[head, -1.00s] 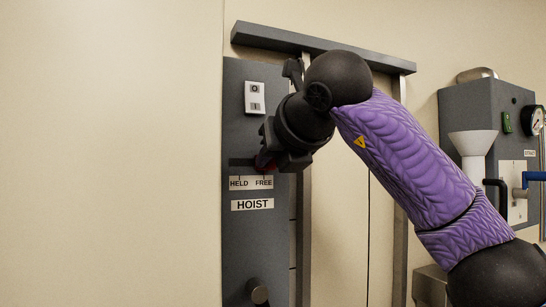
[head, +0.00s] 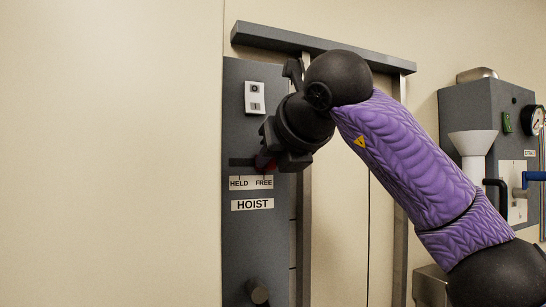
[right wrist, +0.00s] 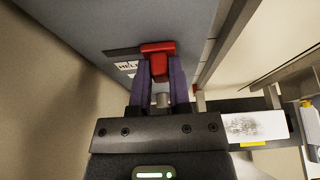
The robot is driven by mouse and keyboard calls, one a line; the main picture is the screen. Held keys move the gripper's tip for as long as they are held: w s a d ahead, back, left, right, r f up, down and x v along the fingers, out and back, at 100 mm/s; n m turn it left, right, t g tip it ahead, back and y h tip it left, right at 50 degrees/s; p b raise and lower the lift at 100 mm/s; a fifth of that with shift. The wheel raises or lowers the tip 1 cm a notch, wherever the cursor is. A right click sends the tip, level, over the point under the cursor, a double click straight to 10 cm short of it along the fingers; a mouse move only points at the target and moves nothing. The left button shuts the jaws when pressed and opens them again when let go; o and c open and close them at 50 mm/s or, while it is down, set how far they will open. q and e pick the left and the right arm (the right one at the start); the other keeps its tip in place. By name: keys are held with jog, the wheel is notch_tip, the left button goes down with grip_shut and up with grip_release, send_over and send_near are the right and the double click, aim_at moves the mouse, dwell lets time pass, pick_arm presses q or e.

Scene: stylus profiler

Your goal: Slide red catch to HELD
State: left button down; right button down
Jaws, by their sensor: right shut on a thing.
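The red catch (right wrist: 158,60) shows in the right wrist view between the two fingers of my right gripper (right wrist: 160,75), which is shut on it. In the head view the right gripper (head: 266,160) is at the catch's slot (head: 242,162) on the grey hoist panel (head: 240,120). Only a little of the red catch (head: 262,161) shows there. It sits above the FREE end of the label (head: 251,183), which reads HELD on the left and FREE on the right. The gripper hides the slot's right part. My left gripper is not in view.
A white switch (head: 255,97) marked O and I is above the slot, and a HOIST label (head: 252,204) is below. A dark knob (head: 258,292) sticks out lower down. A grey unit with a white funnel (head: 473,142) is at the right. The wall at left is bare.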

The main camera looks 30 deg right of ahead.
aim_at(239, 167)
jog(key=shift+a, duration=0.15)
jog(key=a, duration=0.4)
jog(key=shift+w, duration=0.1)
jog(key=shift+d, duration=0.1)
jog(key=c, duration=0.8)
grip_release()
jog(key=shift+o, duration=1.2)
jog(key=shift+a, duration=0.3)
jog(key=shift+d, duration=0.1)
